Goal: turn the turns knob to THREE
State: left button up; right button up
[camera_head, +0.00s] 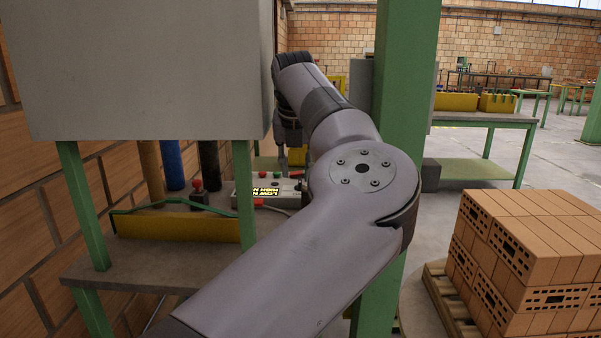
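A small light-grey control box (243,188) stands on the bench in the middle left. It has a black label with yellow lettering (268,193), partly readable as LOW and HIGH, and several small coloured controls along its top. I cannot tell which control is the turns knob, and no THREE mark is readable. My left arm crosses the view from the bottom and covers the right end of the box. My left gripper (283,153) points down just behind and above the box; its fingers are small, dark and partly hidden. My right gripper is not in view.
A grey cabinet (150,70) on green legs hangs over the bench (150,262). A red-topped button (197,185) and a yellow bin (180,227) are left of the box. A green column (405,80) stands close right of my arm. Bricks (525,245) sit on a pallet at right.

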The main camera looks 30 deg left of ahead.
aim_at(299, 187)
jog(key=i+j, duration=0.7)
